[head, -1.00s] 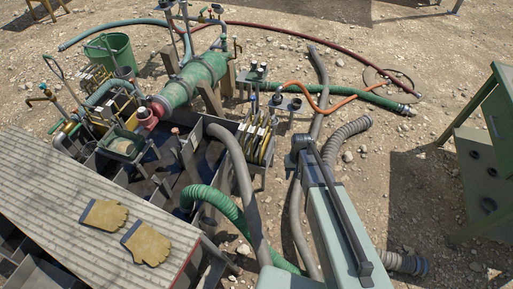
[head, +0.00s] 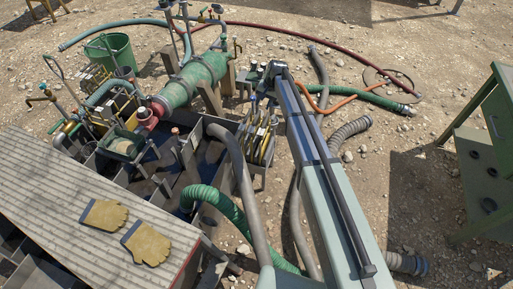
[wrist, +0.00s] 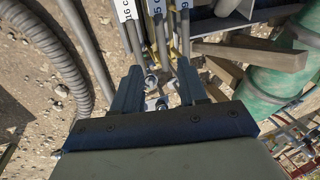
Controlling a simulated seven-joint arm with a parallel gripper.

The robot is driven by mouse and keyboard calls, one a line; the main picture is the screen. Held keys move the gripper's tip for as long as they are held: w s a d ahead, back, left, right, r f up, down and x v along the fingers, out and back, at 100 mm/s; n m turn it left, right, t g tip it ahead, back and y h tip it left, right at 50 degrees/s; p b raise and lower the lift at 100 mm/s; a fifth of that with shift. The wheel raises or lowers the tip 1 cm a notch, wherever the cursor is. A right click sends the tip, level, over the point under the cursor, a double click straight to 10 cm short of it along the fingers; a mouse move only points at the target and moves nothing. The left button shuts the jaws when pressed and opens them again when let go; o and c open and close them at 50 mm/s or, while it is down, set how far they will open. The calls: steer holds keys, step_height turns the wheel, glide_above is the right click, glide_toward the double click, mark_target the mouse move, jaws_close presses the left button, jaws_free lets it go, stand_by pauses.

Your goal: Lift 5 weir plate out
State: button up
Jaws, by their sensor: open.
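Several upright plates with yellow edges stand in a rack (head: 258,138) at the right end of the tank in the head view. The wrist view shows their tops with white number tags at the top of the picture. The middle plate's tag (wrist: 158,10) seems to end in 5, and the tag to its left (wrist: 127,10) seems to read 16 or 6. My gripper (wrist: 160,82) is open and empty, with its fingers pointing toward the plates. Small metal fittings (wrist: 160,102) show between and below the fingers. In the head view my arm hides the fingertips.
A green pump body (head: 195,80) and a wooden block (wrist: 250,55) are close to the right of my gripper in the wrist view. A grey ribbed hose (wrist: 50,50) runs at left. Two gloves (head: 147,243) lie on the corrugated cover (head: 50,200). An orange hose (head: 330,108) lies behind my arm.

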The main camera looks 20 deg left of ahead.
mark_target(256, 119)
steer(key=x, duration=0.8)
steer(key=shift+f, duration=0.4)
steer(key=shift+a+x, duration=0.15)
steer(key=shift+x, duration=1.1)
steer(key=shift+a+x, duration=0.1)
steer(key=shift+x, duration=1.2)
steer(key=shift+w+r, duration=0.1)
steer(key=shift+w, duration=0.05)
jaws_close()
